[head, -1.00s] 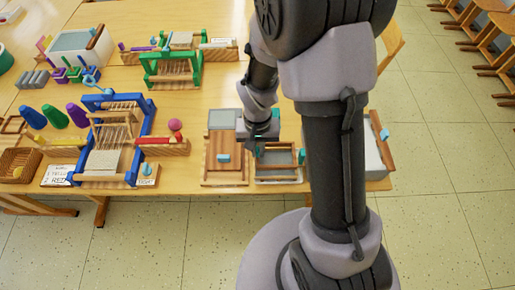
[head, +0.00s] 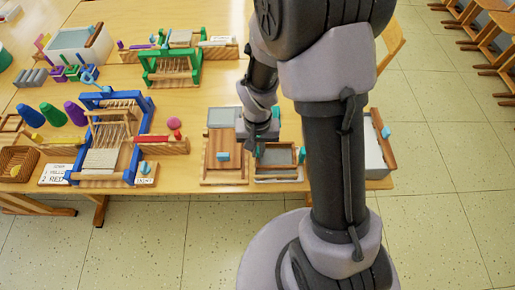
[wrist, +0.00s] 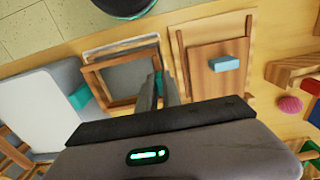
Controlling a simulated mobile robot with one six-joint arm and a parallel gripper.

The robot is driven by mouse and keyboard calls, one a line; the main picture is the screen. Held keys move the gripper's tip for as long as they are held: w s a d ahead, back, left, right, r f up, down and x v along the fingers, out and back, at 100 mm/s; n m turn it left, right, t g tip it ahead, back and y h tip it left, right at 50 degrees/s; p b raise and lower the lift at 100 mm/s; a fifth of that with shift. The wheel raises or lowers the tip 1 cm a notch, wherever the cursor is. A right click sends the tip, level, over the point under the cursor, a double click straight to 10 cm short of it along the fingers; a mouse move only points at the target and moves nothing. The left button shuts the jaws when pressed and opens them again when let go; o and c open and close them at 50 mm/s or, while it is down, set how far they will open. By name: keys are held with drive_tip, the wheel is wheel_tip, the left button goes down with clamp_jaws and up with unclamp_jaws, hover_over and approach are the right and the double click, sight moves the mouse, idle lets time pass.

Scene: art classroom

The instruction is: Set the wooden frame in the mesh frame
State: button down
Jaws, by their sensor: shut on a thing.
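My gripper (wrist: 160,88) is shut on that side; in the head view the gripper (head: 252,147) is partly hidden by my wrist. The mesh frame (wrist: 122,41) has a grey screen and a pale border, and lies on the table directly below the wooden frame. In the head view the wooden frame (head: 279,165) overlaps the mesh frame (head: 279,179). The wooden frame looks a little turned and offset against it in the wrist view. I cannot tell whether they touch.
A wooden board with a light blue block (head: 222,157) lies close on the left. A grey tub (head: 374,150) stands at the table's right end, partly behind my arm. A blue loom (head: 110,150) stands further left. The table's front edge is close.

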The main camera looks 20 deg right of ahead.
drive_tip(key=shift+f, duration=0.1)
idle(0.5)
drive_tip(key=shift+f+b, duration=0.7)
drive_tip(key=shift+b, duration=0.15)
drive_tip(key=shift+f, duration=0.1)
idle(0.4)
drive_tip(key=shift+f+b, duration=0.4)
drive_tip(key=shift+b, duration=0.1)
drive_tip(key=shift+f, duration=0.15)
drive_tip(key=c, duration=1.5)
unclamp_jaws()
drive_tip(key=shift+o, duration=0.2)
wheel_tip(320, 180, up, 18)
drive_tip(key=p, duration=0.7)
drive_tip(key=shift+f, duration=0.25)
